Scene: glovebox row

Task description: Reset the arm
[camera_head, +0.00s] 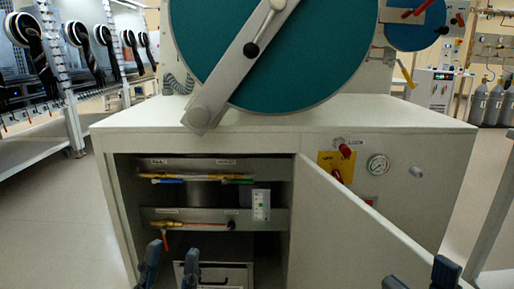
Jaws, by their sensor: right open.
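My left gripper (170,268) is at the bottom edge, left of centre, in front of the open cabinet. Its two dark fingers stand apart with nothing seen between them. My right gripper (420,277) is at the bottom right, in front of the open cabinet door (345,225). Its fingers are apart and empty, and only their tips show. The rest of both arms is out of view. A grey bar (235,70) lies slantwise across a large teal round door (305,60) above the cabinet, with a black-knobbed handle (254,45) on it.
The white cabinet (440,140) holds shelves with yellow and green lines (195,177) and a small white box (261,204). A yellow plate with a red switch (337,165) and a gauge (378,165) are on its front. Clear floor (50,220) lies left.

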